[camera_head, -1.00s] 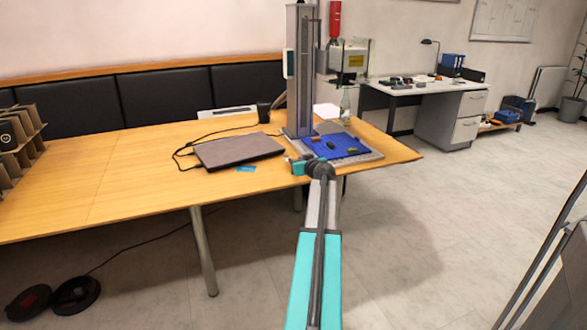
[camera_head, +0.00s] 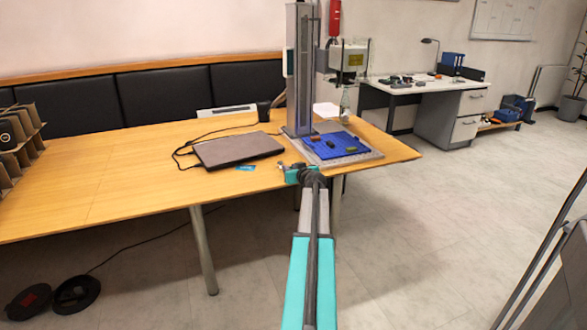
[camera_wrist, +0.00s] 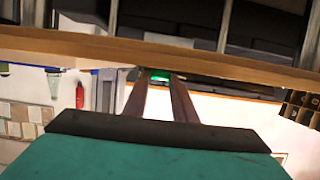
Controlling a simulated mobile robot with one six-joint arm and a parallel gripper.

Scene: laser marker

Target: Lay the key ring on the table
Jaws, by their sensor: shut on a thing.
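My gripper (camera_head: 283,167) is at the front edge of the wooden table (camera_head: 120,185), left of the laser marker's base. In the wrist view my two fingers (camera_wrist: 160,85) are close together, with a small bright green piece (camera_wrist: 160,77) between their tips. I take this piece for part of the key ring; its ring and keys cannot be made out. In the head view only a tiny grey bit shows at the fingertips. The gripper is shut on it. The wrist view looks along the table edge, and the height above the top is hard to tell.
A closed laptop (camera_head: 237,150) lies left of my gripper, with a small blue card (camera_head: 246,168) in front of it. The laser marker (camera_head: 300,70) stands behind, its blue mat (camera_head: 350,142) holding small items.

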